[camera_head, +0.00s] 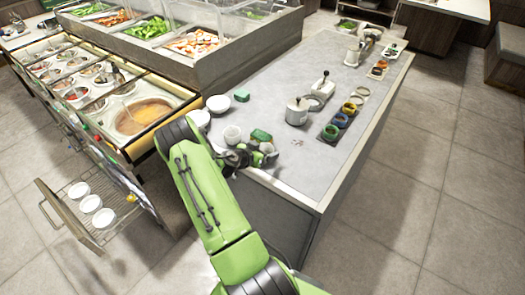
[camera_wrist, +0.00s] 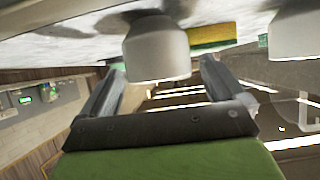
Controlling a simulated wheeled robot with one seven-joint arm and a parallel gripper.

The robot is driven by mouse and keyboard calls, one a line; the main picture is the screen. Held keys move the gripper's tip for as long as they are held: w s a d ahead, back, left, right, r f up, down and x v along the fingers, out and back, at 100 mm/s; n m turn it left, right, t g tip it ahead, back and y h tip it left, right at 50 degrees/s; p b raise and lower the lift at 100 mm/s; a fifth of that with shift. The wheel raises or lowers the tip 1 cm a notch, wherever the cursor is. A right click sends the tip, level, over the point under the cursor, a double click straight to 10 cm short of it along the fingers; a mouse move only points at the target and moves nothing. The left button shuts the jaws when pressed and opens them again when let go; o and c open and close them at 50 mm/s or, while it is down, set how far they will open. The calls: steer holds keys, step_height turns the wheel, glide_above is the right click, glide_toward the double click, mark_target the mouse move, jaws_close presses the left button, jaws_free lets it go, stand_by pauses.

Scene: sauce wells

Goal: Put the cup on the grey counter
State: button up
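A white cup (camera_head: 232,134) stands on the grey counter (camera_head: 285,165) near its left edge, just beyond my gripper (camera_head: 250,155). In the wrist view the picture looks upside down, with the counter along the top. There a white cup (camera_wrist: 156,50) shows between the two fingertips of my gripper (camera_wrist: 162,72), with a gap on each side. The fingers are apart and do not appear to touch it. A second white cup-like vessel (camera_wrist: 295,35) is at the right of the wrist view.
A green sponge (camera_head: 260,136) lies close by. White bowls (camera_head: 218,103) stand at the counter's left edge. A white pot (camera_head: 297,111) and a tray of coloured cups (camera_head: 340,121) are farther right. An open drawer (camera_head: 70,218) with white bowls juts out at left. The counter's near right is clear.

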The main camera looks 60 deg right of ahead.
steer(key=shift+r, duration=0.15)
steer(key=w+a+r+n+t+y, duration=0.1)
steer(key=a+r+n+t+y, duration=0.15)
steer(key=a+r, duration=0.65)
steer(key=w+a+r+n+t+y, duration=0.1)
steer(key=w+a+r+n+y, duration=0.3)
steer(key=a, duration=0.8)
steer(key=s+a+r+n+t+y, duration=0.1)
steer(key=a+r+n+t, duration=0.1)
steer(key=a+r, duration=0.75)
steer(key=s+a+r+n+t+y, duration=0.1)
steer(key=s+a+r+n+y, duration=0.1)
steer(key=s+a+n, duration=0.3)
steer(key=s+a+r+n+t+y, duration=0.1)
steer(key=s+a+r+n+y, duration=0.1)
steer(key=s+a+n, duration=0.4)
steer(key=a+r, duration=0.1)
steer(key=a, duration=0.4)
